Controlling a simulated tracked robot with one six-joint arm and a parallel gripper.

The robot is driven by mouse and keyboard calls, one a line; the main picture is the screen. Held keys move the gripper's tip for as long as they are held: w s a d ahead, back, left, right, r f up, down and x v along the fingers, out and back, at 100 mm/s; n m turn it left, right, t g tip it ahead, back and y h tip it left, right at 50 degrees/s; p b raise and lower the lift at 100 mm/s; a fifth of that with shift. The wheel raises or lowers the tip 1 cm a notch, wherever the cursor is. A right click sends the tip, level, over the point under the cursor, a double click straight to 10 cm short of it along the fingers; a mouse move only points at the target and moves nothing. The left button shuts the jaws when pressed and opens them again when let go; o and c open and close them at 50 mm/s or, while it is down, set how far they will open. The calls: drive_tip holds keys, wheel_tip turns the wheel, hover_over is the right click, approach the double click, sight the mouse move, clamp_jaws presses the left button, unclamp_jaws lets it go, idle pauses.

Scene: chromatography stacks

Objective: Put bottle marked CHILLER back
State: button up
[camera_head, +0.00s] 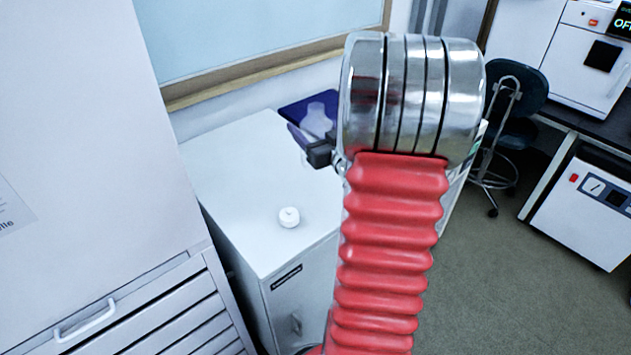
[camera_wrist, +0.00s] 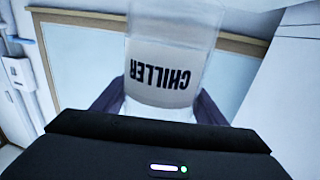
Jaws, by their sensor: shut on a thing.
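The bottle marked CHILLER (camera_wrist: 160,68) is a clear bottle with a whitish lower part in the wrist view. Its dark lettering appears upside down there. My gripper (camera_wrist: 158,108) is shut on it, with a dark purple finger on each side. In the head view, the pale bottle (camera_head: 317,120) shows left of my silver wrist, over the back of the white cabinet top (camera_head: 235,165). My gripper (camera_head: 316,140) is partly hidden by the wrist there. I cannot tell how far the bottle is above the cabinet.
A small round white cap-like thing (camera_head: 289,217) sits on the cabinet top near its front. A tall white unit (camera_head: 80,130) stands at the left. A wood-framed panel (camera_head: 255,45) is behind. A dark chair (camera_head: 516,90) and lab machines (camera_head: 590,210) are at the right.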

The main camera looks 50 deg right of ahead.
drive_tip(key=shift+f, duration=2.8)
drive_tip(key=shift+f, duration=2.1)
drive_tip(key=o, duration=1.7)
drive_tip(key=shift+f, duration=0.1)
drive_tip(key=v, duration=1.2)
